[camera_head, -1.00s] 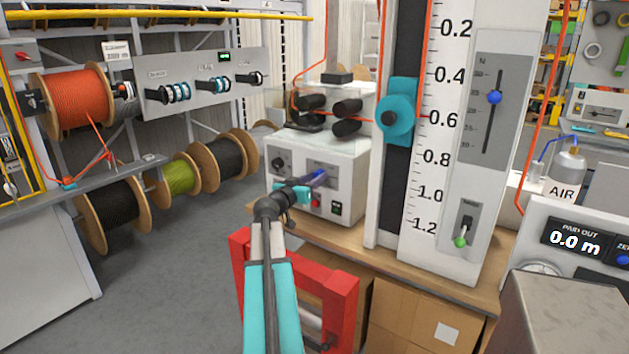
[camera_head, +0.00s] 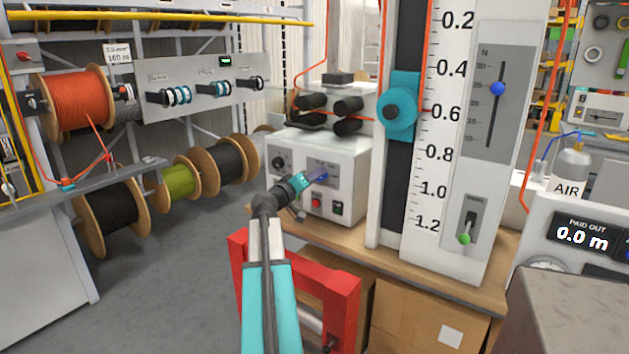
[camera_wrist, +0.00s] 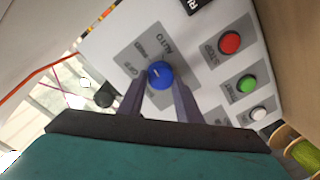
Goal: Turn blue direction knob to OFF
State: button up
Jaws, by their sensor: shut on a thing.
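The blue direction knob (camera_wrist: 160,75) sits on a grey label plate of the white control box (camera_head: 350,160). In the wrist view the plate carries words that seem to include OFF and AUTO, seen tilted. A pale mark on the knob points toward the upper left of that view. My gripper (camera_wrist: 159,88) has its two fingers on either side of the knob and is shut on it. In the head view my gripper (camera_head: 318,176) reaches the front of the box, and its fingers partly cover the knob.
In the wrist view a red button (camera_wrist: 230,43), a green button (camera_wrist: 246,84) and a white button (camera_wrist: 259,114) lie right of the knob. A black knob (camera_wrist: 104,96) is to its left. The measuring column (camera_head: 430,150) stands right of the box.

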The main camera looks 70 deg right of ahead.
jog(key=n+p, duration=0.2)
jog(key=n, duration=0.7)
jog(key=shift+w+n, duration=0.15)
jog(key=shift+n, duration=0.25)
jog(key=shift+g, duration=0.3)
jog(key=o, duration=1)
jog(key=shift+d+f, duration=0.1)
jog(key=shift+f, duration=0.05)
jog(key=shift+o, duration=0.2)
